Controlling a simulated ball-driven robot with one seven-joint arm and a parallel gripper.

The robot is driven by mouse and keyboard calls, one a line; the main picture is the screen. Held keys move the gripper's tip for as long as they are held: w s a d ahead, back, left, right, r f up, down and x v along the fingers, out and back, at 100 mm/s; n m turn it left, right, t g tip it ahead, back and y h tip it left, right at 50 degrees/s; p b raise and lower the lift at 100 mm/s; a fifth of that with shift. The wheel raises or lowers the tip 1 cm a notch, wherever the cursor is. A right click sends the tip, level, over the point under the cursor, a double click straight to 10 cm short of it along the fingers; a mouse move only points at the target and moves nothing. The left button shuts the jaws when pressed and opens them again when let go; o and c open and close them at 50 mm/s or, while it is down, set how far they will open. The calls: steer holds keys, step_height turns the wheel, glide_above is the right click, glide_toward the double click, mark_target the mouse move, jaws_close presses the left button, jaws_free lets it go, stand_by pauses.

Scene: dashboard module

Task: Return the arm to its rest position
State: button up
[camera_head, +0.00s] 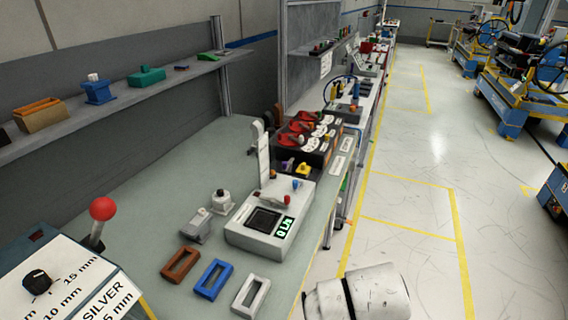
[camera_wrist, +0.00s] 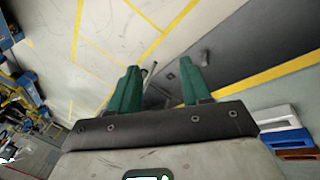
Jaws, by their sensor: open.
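My gripper (camera_wrist: 158,68) shows in the wrist view with its two green fingers apart and nothing between them. It hangs over the pale floor with yellow lines, clear of the bench objects. In the head view a white rounded part of my arm (camera_head: 358,294) shows at the bottom, to the right of the bench edge, over the floor. My gripper is not visible in the head view.
The bench (camera_head: 140,200) carries a grey device with a screen (camera_head: 270,218), and brown (camera_head: 181,264), blue (camera_head: 213,279) and white (camera_head: 251,296) frames near its edge. A red-knobbed lever (camera_head: 103,209) stands lower left. The floor aisle (camera_head: 415,260) is clear.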

steer(key=s+d+f+m+g, duration=0.1)
steer(key=s+d+f+m, duration=0.2)
steer(key=s+d+f, duration=0.5)
steer(key=s+d+f+m+g+y, duration=0.1)
steer(key=s+d+f+m+y, duration=0.1)
steer(key=s, duration=1.4)
steer(key=shift+d+f+m+b, duration=0.15)
steer(key=shift+f+m+b, duration=0.3)
steer(key=shift+f+m, duration=0.2)
